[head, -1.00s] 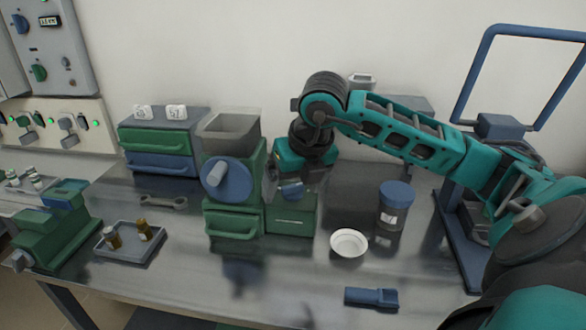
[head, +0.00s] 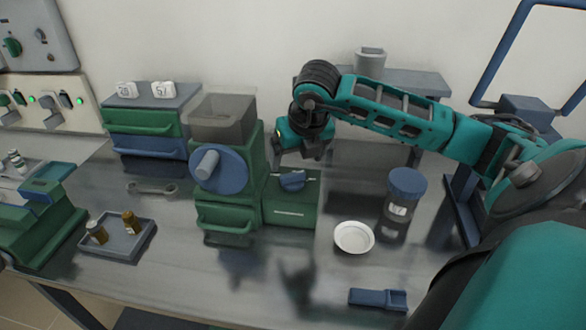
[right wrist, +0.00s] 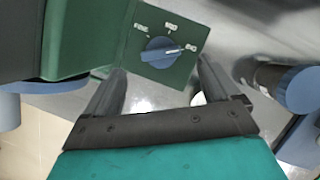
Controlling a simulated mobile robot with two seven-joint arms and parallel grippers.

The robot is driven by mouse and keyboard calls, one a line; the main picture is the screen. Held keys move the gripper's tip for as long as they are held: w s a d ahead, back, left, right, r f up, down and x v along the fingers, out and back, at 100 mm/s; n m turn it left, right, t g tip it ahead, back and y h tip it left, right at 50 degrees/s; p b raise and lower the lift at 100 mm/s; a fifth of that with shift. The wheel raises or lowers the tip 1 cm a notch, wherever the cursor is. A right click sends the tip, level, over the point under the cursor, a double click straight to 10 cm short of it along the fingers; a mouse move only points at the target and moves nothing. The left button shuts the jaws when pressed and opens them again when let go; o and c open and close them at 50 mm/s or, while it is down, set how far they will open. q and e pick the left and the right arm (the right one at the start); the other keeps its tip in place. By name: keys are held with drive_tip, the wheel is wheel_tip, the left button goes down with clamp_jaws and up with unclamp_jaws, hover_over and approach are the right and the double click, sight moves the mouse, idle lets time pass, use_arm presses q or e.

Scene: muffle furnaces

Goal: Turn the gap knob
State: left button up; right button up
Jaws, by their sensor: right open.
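The gap knob (head: 292,180) is a blue knob on the sloped top of a small green box (head: 292,210), attached at the right of the grinder-like machine (head: 220,170). In the right wrist view the knob (right wrist: 162,50) has a pale pointer line towards the rightmost of its three printed labels. My right gripper (head: 303,155) is just behind and above the knob in the head view. Its open fingers (right wrist: 161,69) show on either side below the knob in the wrist view, with nothing between them and apart from it. My left gripper is out of view.
A blue-lidded jar (head: 407,184) and a white dish (head: 354,237) stand right of the green box. A blue object (head: 377,299) lies at the front. A tray (head: 140,240) with small brown-gold vials and a wrench (head: 152,188) are at the left. The front middle is clear.

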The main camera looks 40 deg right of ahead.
sight(292, 173)
drive_tip(key=x, duration=0.6)
drive_tip(key=shift+w+d+f, duration=0.1)
drive_tip(key=shift+f, duration=0.1)
drive_tip(key=c, duration=1.1)
